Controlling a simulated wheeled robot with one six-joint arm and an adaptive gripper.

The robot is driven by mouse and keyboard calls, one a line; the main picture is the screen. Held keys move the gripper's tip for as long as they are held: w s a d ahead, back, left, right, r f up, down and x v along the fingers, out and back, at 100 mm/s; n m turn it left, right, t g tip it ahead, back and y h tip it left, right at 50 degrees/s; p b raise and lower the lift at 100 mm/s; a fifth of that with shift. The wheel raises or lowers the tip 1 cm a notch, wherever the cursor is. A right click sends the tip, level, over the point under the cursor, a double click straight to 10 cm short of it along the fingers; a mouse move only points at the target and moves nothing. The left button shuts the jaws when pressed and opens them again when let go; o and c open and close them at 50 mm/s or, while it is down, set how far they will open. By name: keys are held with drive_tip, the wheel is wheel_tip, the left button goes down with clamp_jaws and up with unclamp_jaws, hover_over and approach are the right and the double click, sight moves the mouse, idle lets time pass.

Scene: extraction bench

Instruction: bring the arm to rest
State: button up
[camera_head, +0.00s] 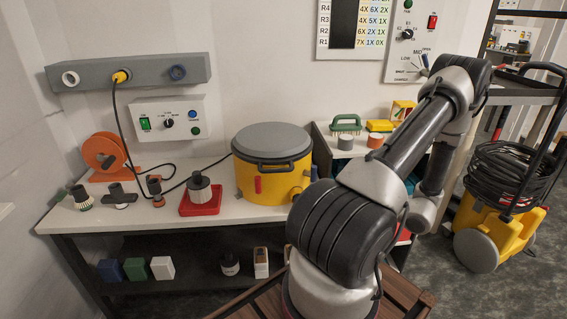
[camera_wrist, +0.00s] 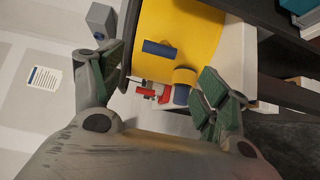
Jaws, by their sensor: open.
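My arm reaches up and then down on the right side of the head view, in front of the shelf beside the bench. My gripper (camera_wrist: 155,92) shows in the wrist view with its two green-padded fingers spread wide apart. Nothing is between the pads in its grip. Beyond the fingers is the yellow vessel (camera_wrist: 190,35), with a blue part and a red part on its side. In the head view the gripper itself is hidden behind my arm.
The yellow vessel with a grey lid (camera_head: 272,140) stands on the white bench (camera_head: 120,212). A red tray (camera_head: 200,205), an orange reel (camera_head: 104,152) and a control box (camera_head: 170,119) are to its left. A yellow wheeled machine (camera_head: 490,222) with coiled hose stands at the right.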

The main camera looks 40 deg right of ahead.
drive_tip(key=w+a+r+n+g+y, duration=0.1)
drive_tip(key=a+r+n+g+y, duration=0.2)
drive_tip(key=a+r+n+g, duration=0.7)
drive_tip(key=w+a+r+n+g+y, duration=0.1)
drive_tip(key=a+r+n+g+y, duration=0.4)
drive_tip(key=a+n, duration=0.85)
drive_tip(key=s+a+r+n+t+h, duration=0.1)
drive_tip(key=s+r+n+h, duration=0.2)
drive_tip(key=n, duration=1.1)
drive_tip(key=s+a+r+n+h, duration=0.2)
drive_tip(key=r+n+h, duration=0.7)
drive_tip(key=n, duration=0.5)
drive_tip(key=shift+s+r+t, duration=0.4)
drive_tip(key=shift+s+r, duration=0.25)
drive_tip(key=shift+s, duration=0.2)
drive_tip(key=shift+a, duration=0.1)
